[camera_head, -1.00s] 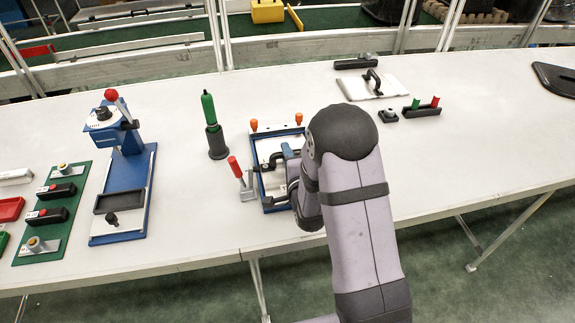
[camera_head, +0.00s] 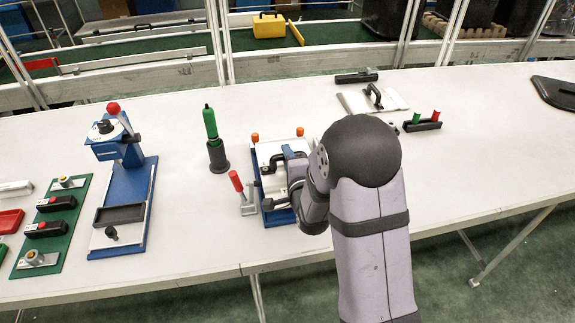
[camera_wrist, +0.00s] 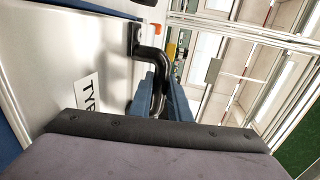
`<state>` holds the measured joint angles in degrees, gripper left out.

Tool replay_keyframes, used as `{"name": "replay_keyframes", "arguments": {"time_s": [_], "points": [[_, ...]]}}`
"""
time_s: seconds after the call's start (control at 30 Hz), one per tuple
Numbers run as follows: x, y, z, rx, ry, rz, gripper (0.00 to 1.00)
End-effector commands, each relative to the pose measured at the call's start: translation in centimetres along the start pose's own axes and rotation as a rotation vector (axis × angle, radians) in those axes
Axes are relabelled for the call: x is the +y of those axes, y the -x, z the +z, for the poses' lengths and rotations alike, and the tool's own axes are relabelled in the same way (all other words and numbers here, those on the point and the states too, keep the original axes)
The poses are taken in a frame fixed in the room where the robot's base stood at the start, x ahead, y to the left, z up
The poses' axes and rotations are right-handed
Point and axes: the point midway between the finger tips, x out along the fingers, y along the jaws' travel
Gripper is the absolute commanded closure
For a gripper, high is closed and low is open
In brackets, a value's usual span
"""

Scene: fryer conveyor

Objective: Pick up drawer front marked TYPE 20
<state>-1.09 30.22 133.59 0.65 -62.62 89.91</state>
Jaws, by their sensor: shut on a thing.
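The drawer front is a white panel (camera_wrist: 55,70) with a black bar handle (camera_wrist: 155,65). In the wrist view a label on it reads "TYP", and the rest of the text is cut off behind my gripper body. My gripper (camera_wrist: 160,92) has its blue fingers shut on the handle. In the head view the white panel (camera_head: 268,152) is at the blue-framed fixture (camera_head: 266,213), and my arm hides its right part. My gripper (camera_head: 289,154) shows there beside the handle. I cannot tell whether the panel touches the fixture or is raised above it.
A red-handled clamp (camera_head: 236,182) stands left of the fixture, with orange knobs (camera_head: 299,131) at its back. A green-handled tool (camera_head: 211,130) stands behind left. A blue press station (camera_head: 125,185) is farther left. Another white panel with a handle (camera_head: 388,102) lies back right.

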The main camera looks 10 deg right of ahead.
Motion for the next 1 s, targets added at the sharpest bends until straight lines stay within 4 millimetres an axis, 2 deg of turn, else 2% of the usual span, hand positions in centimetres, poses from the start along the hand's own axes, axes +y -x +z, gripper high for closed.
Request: {"name": "replay_keyframes", "arguments": {"time_s": [0.03, 0.1, 0.63, 0.8, 1.0], "points": [[-1.3, 0.2, 0.0, 0.000, 0.000, -0.011, 1.00], [-2.5, 0.4, 0.0, 0.000, 0.000, -0.011, 1.00], [-10.2, 1.9, 0.0, 0.000, 0.000, -0.011, 1.00], [-12.1, 2.3, 0.0, 0.000, 0.000, -0.009, 1.00], [-13.1, 2.6, 0.0, 0.000, 0.000, -0.006, 1.00]]}}
